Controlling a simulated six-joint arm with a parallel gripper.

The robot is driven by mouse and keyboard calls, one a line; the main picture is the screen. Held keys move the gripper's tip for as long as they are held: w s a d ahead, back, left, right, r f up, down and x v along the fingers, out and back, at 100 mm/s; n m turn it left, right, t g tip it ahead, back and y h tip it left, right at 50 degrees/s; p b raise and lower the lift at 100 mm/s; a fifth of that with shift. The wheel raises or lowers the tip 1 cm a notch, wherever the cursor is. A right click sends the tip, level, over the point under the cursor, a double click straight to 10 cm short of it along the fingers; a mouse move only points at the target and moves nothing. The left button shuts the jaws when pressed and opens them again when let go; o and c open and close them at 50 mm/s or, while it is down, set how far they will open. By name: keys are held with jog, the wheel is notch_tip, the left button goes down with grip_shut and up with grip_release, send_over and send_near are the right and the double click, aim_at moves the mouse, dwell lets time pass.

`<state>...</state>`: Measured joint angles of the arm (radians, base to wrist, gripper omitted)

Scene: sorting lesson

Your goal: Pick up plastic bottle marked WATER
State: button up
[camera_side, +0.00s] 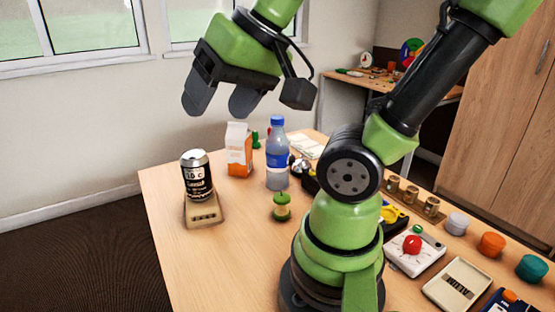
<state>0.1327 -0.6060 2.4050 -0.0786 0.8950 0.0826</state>
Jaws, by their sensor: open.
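A clear plastic bottle (277,155) with a blue cap and blue label stands upright on the table, right of the carton. Any WATER marking on its label is too small to read. My gripper (222,104) is open and empty, in the air above the table. It appears up and left of the bottle in the picture, apart from it. Nothing is between the fingers.
An orange-and-white carton (239,151) stands left of the bottle. A black can (196,176) sits on a beige stand (204,211). A green-ended apple core (282,207) lies in front. The table's (240,270) front left is clear.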

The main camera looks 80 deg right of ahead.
jog(key=w+d+m+g+h, duration=0.2)
jog(key=w+d+m+h, duration=0.15)
jog(key=d, duration=0.55)
jog(key=m+g+h, duration=0.1)
jog(key=m+g, duration=0.3)
jog(key=m, duration=0.4)
send_near(277, 118)
jog(key=f, duration=0.1)
jog(key=shift+g, duration=0.3)
jog(key=x, duration=0.4)
jog(key=shift+d+f, duration=0.2)
jog(key=shift+d, duration=0.15)
jog(key=x, duration=0.6)
jog(key=shift+w, duration=0.25)
jog(key=c, duration=1.2)
